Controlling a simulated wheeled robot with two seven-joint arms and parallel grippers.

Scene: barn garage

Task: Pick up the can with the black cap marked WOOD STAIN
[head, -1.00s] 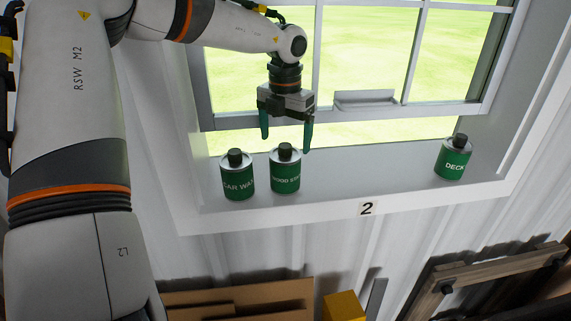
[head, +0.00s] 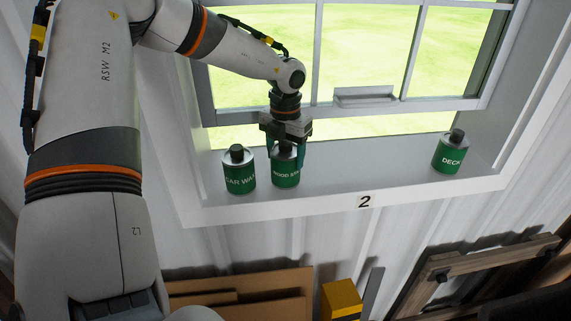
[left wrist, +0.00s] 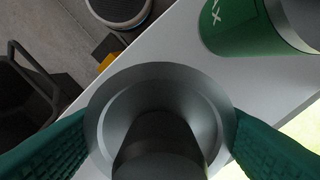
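The WOOD STAIN can (head: 286,177), green with a grey top and black cap, stands upright on the white window sill (head: 320,192). My left gripper (head: 286,163) is over it from above, with one green finger on each side, close against the can. In the left wrist view the can's black cap (left wrist: 160,150) and grey top lie between the two fingers, which meet the rim on both sides. The gripper covers part of the cap in the head view. My right gripper is not in view.
A green CAR WAX can (head: 239,173) stands close on the left; it also shows in the left wrist view (left wrist: 240,28). A green can marked DECK (head: 450,155) stands farther right. Between them the sill is clear. The window (head: 360,60) rises behind.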

